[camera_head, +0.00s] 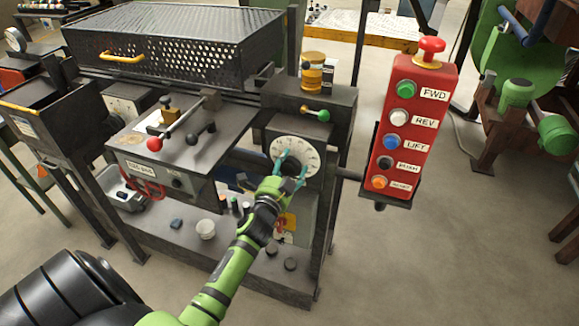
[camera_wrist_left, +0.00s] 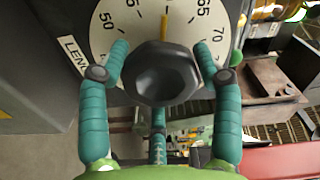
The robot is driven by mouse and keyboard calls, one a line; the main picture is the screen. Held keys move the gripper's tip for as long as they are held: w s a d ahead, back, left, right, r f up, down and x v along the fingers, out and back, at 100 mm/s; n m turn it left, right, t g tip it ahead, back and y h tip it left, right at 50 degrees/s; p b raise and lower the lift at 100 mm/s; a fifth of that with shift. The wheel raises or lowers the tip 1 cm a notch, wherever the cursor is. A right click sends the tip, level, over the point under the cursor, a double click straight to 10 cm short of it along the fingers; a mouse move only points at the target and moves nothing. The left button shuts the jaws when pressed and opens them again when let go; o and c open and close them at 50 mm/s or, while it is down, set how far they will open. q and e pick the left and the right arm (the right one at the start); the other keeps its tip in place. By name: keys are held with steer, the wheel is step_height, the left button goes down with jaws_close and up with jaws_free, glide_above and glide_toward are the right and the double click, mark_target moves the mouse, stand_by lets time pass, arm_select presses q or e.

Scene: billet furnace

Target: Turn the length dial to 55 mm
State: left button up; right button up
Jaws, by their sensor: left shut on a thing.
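The length dial has a round white face (camera_head: 306,153) on a dark box; its face (camera_wrist_left: 104,40) also shows in the left wrist view, with 50, 55, 65 and 70 legible. A yellow line (camera_wrist_left: 164,26) lies between 55 and 65, near where 60 would be. The black dial knob (camera_wrist_left: 162,75) is in front of the face. My left gripper (camera_head: 292,168) is at the dial, and its teal fingers (camera_wrist_left: 162,78) are shut on opposite sides of the knob. My right gripper is not in view.
A red button box (camera_head: 417,118) with FWD and REV labels stands right of the dial. A green-tipped lever (camera_head: 316,113) is just above it. A red-knobbed lever (camera_head: 170,132) is left, on a grey control box. Small items lie on the lower shelf (camera_head: 195,252).

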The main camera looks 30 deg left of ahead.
arm_select(q)
steer(key=n, duration=0.5)
steer(key=shift+a+r+p, duration=0.15)
steer(key=shift+r+p, duration=0.1)
steer(key=shift+p, duration=0.15)
steer(key=shift+n, duration=0.3)
steer(key=o, duration=1.1)
steer(key=shift+o, duration=0.2)
steer(key=shift+f, duration=0.2)
steer(key=shift+s+d+f, duration=0.1)
steer(key=shift+s+d, duration=0.1)
steer(key=shift+s, duration=0.25)
steer(key=v, duration=1.1)
